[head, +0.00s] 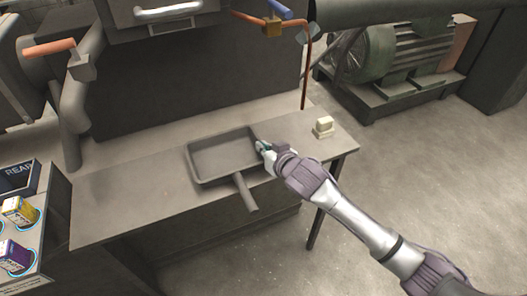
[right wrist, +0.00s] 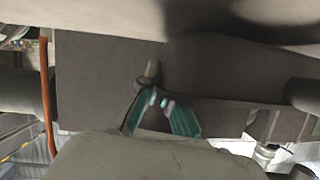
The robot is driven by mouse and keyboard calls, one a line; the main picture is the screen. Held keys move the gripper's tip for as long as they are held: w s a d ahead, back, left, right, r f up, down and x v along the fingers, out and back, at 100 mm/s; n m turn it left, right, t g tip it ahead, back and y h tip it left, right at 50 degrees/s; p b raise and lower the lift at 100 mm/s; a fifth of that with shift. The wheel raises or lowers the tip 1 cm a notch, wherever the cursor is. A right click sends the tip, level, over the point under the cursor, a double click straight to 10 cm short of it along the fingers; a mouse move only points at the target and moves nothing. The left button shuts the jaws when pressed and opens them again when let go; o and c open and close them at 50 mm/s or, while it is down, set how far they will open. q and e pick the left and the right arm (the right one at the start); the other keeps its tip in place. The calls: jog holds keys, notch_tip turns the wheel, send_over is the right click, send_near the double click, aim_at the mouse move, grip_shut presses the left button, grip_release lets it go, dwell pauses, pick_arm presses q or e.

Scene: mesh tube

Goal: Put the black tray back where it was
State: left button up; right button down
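The black tray (head: 222,159) is a shallow rectangular pan with a thick handle (head: 244,191) pointing toward the front of the bench. It shows over the middle of the bench top, and the handle's end reaches past the front edge. I cannot tell whether the tray rests on the bench or is a little above it. My right gripper (head: 265,147) is at the tray's right wall, with its fingertips close together on the rim. In the right wrist view its teal fingers (right wrist: 160,103) meet at the tray's dark edge. My left gripper is not in view.
The grey bench (head: 130,205) is clear left of the tray. A small cream block (head: 323,127) sits near its right end. A large dark machine panel (head: 195,80) stands behind. A copper pipe (head: 306,75) rises at the back right. A green motor (head: 400,55) stands beyond.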

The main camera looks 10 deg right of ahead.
jog(key=shift+f, duration=0.9)
jog(key=shift+f, duration=0.15)
jog(key=c, duration=1.3)
grip_release()
